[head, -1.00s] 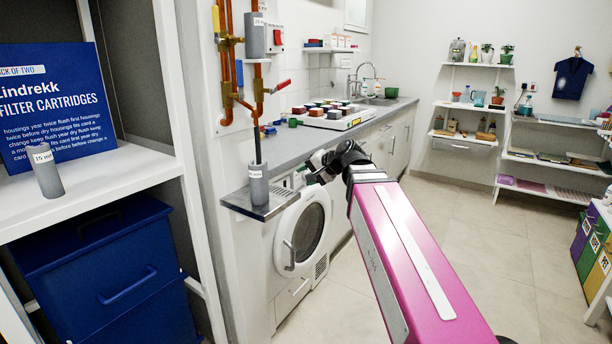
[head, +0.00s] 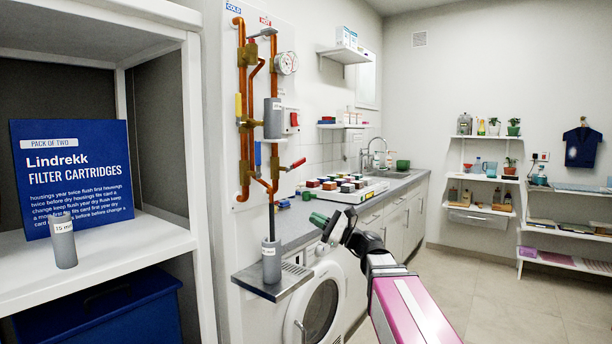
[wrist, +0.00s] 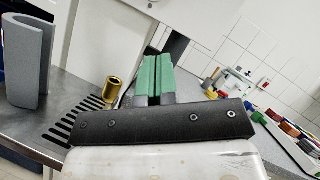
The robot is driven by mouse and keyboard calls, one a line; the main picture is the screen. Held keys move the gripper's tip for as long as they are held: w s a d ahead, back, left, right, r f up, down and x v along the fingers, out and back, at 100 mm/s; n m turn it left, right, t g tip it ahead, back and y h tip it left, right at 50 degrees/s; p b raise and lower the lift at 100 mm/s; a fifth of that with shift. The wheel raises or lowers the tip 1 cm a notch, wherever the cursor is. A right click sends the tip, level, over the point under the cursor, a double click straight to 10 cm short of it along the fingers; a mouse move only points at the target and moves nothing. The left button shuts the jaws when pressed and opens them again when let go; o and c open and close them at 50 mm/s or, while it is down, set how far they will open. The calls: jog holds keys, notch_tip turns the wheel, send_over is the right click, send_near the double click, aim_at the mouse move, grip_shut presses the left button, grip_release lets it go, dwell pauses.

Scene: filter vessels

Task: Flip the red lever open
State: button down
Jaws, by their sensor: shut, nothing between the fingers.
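The red lever (head: 297,163) sticks out to the right from a brass valve on the lower right copper pipe (head: 274,160) of the wall panel. It slants slightly up toward its tip. My gripper (head: 318,219) is below and to the right of the lever, apart from it, in front of the counter. Its green fingers (wrist: 157,78) are together and empty in the wrist view. The lever cannot be made out in the wrist view. A grey vessel (head: 271,262) stands below the pipe on a metal shelf (head: 250,277); a grey vessel (wrist: 28,60) also shows in the wrist view.
Yellow (head: 238,106) and blue (head: 257,154) levers sit on the same pipework. A second grey vessel (head: 273,118) hangs by a red switch (head: 294,119). A brass fitting (wrist: 112,89) stands on the metal surface. A tray of coloured blocks (head: 345,190) lies on the counter.

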aim_at(297, 165)
jog(key=d+r+m+t+y, duration=0.2)
jog(key=d+r+m+y, duration=0.1)
jog(key=d+r+m, duration=0.15)
jog(key=d+r+x, duration=0.1)
jog(key=x, duration=1.1)
jog(key=shift+s+r, duration=0.3)
jog(key=shift+r, duration=0.1)
